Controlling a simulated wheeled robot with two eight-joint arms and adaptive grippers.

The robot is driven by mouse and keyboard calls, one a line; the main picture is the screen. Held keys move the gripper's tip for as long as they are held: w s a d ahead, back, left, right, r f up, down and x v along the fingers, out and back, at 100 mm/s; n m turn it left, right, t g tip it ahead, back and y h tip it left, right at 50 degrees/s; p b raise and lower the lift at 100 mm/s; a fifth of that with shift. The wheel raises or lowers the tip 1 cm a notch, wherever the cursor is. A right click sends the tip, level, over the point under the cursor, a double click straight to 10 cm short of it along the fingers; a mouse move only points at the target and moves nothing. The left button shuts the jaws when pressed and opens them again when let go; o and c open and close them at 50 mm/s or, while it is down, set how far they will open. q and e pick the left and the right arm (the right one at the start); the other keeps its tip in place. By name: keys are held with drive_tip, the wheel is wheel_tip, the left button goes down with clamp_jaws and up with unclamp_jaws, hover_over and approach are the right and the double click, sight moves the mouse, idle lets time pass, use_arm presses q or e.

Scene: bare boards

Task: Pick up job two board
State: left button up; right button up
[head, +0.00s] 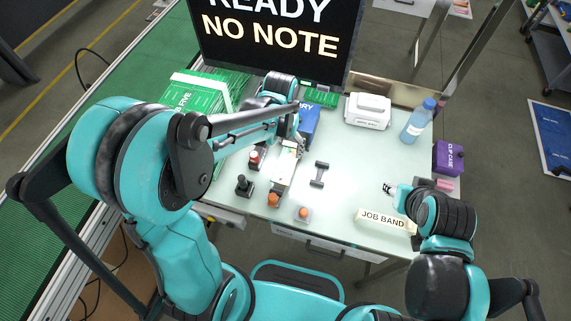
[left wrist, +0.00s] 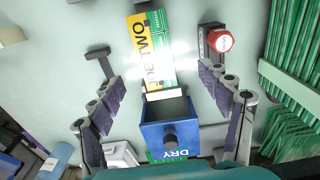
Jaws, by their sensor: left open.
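The job two board (left wrist: 137,50) shows in the left wrist view as a flat strip with a yellow label reading TWO and a green part. Its near end reaches toward a blue box marked DRY (left wrist: 165,137). In the head view the board (head: 284,168) lies on the table, partly hidden by my left arm. My left gripper (left wrist: 160,80) is open, with its fingers spread on either side of the board and box and nothing held. It also shows in the head view (head: 291,138). My right gripper (head: 391,188) is over the table's right side, away from the board; its jaws are too small to judge.
A red button (head: 254,157), a black joystick (head: 244,185) and a black bracket (head: 319,174) stand near the board. Green boards (head: 198,93) are stacked at left. A white box (head: 367,110), bottle (head: 416,122) and purple case (head: 449,155) are at right. The centre-right tabletop is clear.

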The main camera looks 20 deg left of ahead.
sight(286, 165)
use_arm(q)
drive_tip(key=f+b, duration=0.1)
drive_tip(key=f, duration=0.1)
drive_tip(key=f+b, duration=0.1)
drive_tip(key=f, duration=0.2)
drive_tip(key=d+f+b, duration=0.1)
drive_tip(key=f, duration=0.2)
drive_tip(key=shift+w+f, duration=0.2)
drive_tip(key=c, duration=1.3)
